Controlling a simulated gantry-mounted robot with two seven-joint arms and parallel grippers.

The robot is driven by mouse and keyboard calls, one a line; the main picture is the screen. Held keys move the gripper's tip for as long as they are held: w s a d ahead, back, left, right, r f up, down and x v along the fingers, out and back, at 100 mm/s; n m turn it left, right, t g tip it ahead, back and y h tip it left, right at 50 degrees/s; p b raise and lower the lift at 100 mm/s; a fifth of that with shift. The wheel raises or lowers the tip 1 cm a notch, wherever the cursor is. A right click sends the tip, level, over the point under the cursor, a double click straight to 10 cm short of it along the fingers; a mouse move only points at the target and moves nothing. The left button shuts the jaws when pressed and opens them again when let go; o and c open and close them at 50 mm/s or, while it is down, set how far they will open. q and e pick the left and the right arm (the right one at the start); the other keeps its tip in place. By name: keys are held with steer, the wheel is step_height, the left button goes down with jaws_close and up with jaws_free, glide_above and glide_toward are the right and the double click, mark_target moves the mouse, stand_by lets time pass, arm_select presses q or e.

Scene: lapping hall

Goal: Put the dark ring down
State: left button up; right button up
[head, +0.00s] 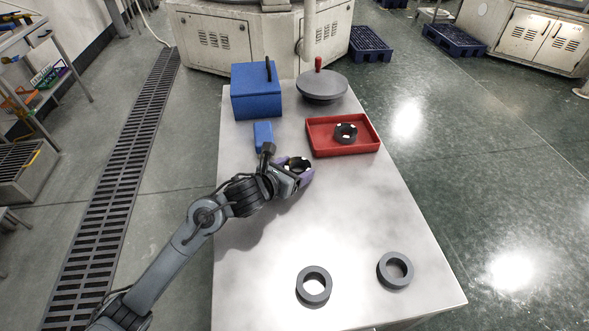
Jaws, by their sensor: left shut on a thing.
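My left gripper (297,173) is over the table, left of the red tray, and is shut on a dark ring (299,162) with pale marks. The gripper hides part of this ring, and I cannot tell whether it touches the table. A purple patch (308,177) shows beside the fingers; what it belongs to is unclear. Another dark ring (346,132) with pale marks lies in the red tray (319,151). Two plain grey rings (314,285) (395,270) lie apart at the table's near end. My right gripper is out of view.
A blue box (256,97) and a grey disc with a red knob (322,87) stand at the table's far end. A small blue block (262,135) is just beyond my left wrist. The middle of the pale table (340,215) is clear.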

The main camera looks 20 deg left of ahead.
arm_select(q)
steer(key=shift+f, duration=0.2)
steer(key=o, duration=1.2)
steer(key=shift+c, duration=0.2)
steer(key=shift+r, duration=0.15)
